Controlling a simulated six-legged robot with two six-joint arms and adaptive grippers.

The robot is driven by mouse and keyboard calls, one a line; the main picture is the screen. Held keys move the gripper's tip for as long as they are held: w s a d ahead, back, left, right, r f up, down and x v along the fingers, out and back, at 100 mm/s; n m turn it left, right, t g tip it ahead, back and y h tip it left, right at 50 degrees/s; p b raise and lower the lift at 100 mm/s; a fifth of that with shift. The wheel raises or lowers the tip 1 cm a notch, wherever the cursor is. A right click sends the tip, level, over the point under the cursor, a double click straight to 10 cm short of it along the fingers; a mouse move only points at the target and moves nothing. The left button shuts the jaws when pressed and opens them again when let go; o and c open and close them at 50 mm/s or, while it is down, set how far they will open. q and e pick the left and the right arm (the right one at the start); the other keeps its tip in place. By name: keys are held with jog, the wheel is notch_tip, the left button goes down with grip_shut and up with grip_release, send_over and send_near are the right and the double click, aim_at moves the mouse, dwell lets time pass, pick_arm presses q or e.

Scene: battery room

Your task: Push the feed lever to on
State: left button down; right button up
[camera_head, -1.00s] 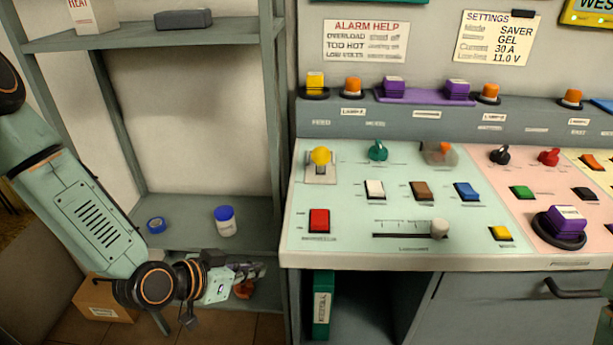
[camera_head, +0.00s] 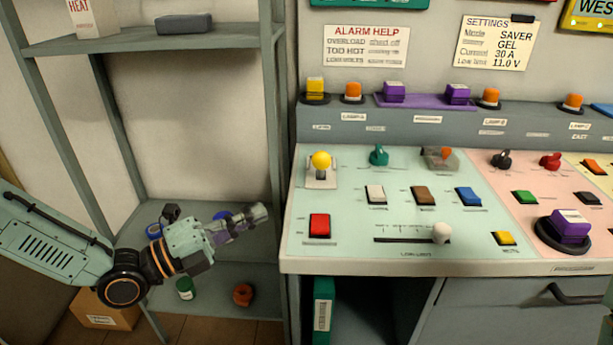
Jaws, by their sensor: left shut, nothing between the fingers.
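The feed lever (camera_head: 320,161) has a yellow ball knob on a light plate at the upper left of the pale green console panel (camera_head: 340,205). The lever seems to stand roughly upright; its exact tilt is hard to tell. My left gripper (camera_head: 258,216) is shut and empty. It is in front of the shelf, left of the console and lower in the picture than the lever, apart from both. My right gripper is not in view.
A red rocker switch (camera_head: 319,225) lies below the lever, and a teal knob (camera_head: 378,155) to its right. A slider (camera_head: 441,233) is near the front edge. The shelf post (camera_head: 275,120) stands left of the console. Shelf items include a green jar (camera_head: 185,288).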

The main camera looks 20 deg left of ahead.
aim_at(323, 166)
pick_arm(q)
jog(key=shift+w, duration=0.1)
dwell(0.4)
jog(key=shift+b+x, duration=3.1)
jog(key=shift+x, duration=1.9)
jog(key=w, duration=0.3)
jog(key=shift+w+a+r+b, duration=0.2)
jog(key=shift+w+r+b, duration=0.15)
jog(key=shift+w+r, duration=0.05)
jog(key=shift+w+r+p, duration=0.1)
jog(key=shift+r+p, duration=0.2)
jog(key=shift+p, duration=0.45)
